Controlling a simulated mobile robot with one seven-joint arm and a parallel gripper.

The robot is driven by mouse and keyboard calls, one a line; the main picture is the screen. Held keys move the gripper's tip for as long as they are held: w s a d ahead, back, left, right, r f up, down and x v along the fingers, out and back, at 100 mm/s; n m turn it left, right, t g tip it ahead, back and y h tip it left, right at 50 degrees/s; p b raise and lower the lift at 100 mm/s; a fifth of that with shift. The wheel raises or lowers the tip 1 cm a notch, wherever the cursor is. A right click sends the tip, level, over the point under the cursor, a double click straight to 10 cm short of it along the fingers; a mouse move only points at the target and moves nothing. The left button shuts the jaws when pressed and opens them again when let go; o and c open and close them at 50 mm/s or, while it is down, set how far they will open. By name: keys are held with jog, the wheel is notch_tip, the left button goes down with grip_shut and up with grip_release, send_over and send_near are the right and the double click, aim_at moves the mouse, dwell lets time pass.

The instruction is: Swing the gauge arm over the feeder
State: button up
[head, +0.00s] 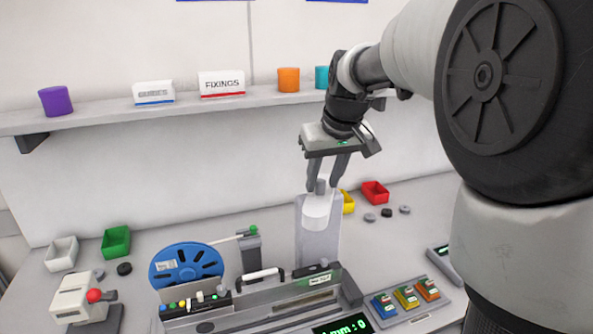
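A thin pale arm with a green knob (253,230) sits on a dark post (251,258) behind the bench devices; I take it to be the gauge arm. It points left towards the blue reel (186,265). The long grey unit (275,297) with a white bar handle (263,274) appears to be the feeder. My gripper (323,188) points down, right of the post, above a white cylinder (318,212) on a grey stand. Its fingers are apart, with a small grey knob between or behind them in the picture; contact cannot be told.
A grey block with a red ball (94,295) stands front left. Coloured bins (116,242) and small dark discs lie on the bench. Blue, yellow and orange blocks (407,297) sit front right. A shelf (200,105) with cups and boxes runs along the wall.

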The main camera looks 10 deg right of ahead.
aim_at(322, 181)
notch_tip(322, 181, up, 8)
jog(key=p, duration=0.6)
jog(key=shift+a+r, duration=0.1)
jog(key=s+a+f+m, duration=0.1)
jog(key=s+f, duration=0.1)
jog(key=s, duration=1.1)
jog(key=s+a+f+t, duration=0.1)
jog(key=s+f, duration=0.1)
jog(key=s, duration=1.1)
jog(key=shift+f+m+h, duration=0.25)
jog(key=shift+m+h, duration=0.15)
jog(key=shift+s+a, duration=0.1)
